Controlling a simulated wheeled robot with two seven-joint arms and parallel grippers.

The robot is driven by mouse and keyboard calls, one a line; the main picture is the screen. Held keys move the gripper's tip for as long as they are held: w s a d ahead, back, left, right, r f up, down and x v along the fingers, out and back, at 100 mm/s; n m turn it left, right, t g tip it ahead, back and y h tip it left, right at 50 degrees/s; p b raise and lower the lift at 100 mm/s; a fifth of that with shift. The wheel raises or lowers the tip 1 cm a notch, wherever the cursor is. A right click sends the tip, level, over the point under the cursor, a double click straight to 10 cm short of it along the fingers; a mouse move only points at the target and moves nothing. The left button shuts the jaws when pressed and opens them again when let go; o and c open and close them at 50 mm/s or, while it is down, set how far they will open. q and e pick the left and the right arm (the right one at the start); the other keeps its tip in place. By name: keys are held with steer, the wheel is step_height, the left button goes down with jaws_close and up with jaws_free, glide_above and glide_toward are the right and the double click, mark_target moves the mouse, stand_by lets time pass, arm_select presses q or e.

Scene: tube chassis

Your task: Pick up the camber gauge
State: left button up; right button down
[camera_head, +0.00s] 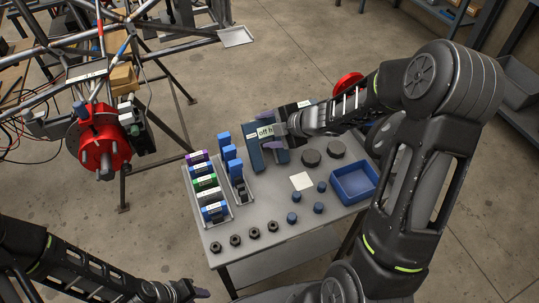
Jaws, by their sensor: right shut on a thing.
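The camber gauge, a device with a pale green display (265,132), is at the far edge of the grey work table (260,234). My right gripper (270,134) reaches in from the right and is shut on it. A purple fingertip shows along the near side of the gauge. The wrist hides the gauge's right part, and I cannot tell whether it touches the table. My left gripper (198,292) is low at the bottom of the view, away from the table. Its fingers are too small and edge-on to read.
Trays with coloured blocks (209,190) stand on the table's left. A blue bin (355,182), black discs (311,158), blue caps (293,218) and several black knobs (254,233) lie around. A tube chassis with a red hub (102,138) stands left.

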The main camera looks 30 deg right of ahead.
steer(key=shift+r, duration=0.25)
step_height(320, 180, up, 28)
steer(key=p, duration=1.6)
steer(key=shift+f, duration=0.15)
steer(key=shift+a+f, duration=0.1)
steer(key=shift+f, duration=0.1)
